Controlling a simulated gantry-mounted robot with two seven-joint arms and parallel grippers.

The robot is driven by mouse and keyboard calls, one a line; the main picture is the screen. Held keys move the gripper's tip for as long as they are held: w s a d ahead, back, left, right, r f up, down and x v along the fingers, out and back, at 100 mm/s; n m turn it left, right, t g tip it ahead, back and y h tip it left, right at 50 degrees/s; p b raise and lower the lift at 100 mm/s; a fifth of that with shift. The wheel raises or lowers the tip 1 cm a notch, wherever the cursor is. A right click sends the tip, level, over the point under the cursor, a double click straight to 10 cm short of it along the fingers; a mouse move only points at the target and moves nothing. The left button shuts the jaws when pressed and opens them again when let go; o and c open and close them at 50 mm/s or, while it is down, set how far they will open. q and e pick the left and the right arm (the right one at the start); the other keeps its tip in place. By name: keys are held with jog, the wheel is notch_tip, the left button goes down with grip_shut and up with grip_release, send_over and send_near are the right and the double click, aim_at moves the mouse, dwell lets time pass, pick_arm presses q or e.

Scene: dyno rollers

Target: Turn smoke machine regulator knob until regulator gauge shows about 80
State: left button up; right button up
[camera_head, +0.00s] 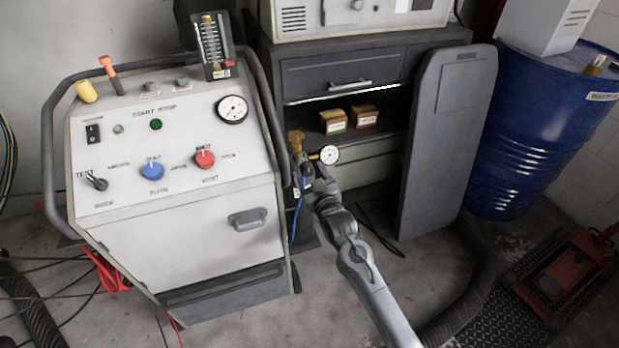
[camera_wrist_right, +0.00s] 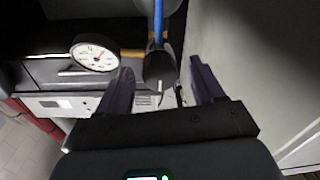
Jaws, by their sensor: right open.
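The regulator gauge (camera_head: 329,154) is a small white dial on a brass fitting (camera_head: 296,140) at the right side of the smoke machine (camera_head: 190,215). In the right wrist view the gauge (camera_wrist_right: 95,56) is tilted, with a reddish needle; its numbers are too small to read. My right gripper (camera_head: 304,174) is just below the fitting, left of the gauge. In the wrist view its open fingers (camera_wrist_right: 160,68) are on either side of a dark part (camera_wrist_right: 159,72), seemingly the regulator knob, below a blue hose (camera_wrist_right: 158,22). I cannot tell contact. My left gripper is out of view.
A dark cabinet (camera_head: 340,70) with two small boxes (camera_head: 333,121) on its shelf stands behind. A grey panel (camera_head: 445,140) leans right of my arm, near a blue drum (camera_head: 530,130). A larger gauge (camera_head: 232,109) sits on the machine's panel. Hoses lie on the floor.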

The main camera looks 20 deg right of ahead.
jog(key=shift+w, duration=0.3)
jog(key=shift+c, duration=0.3)
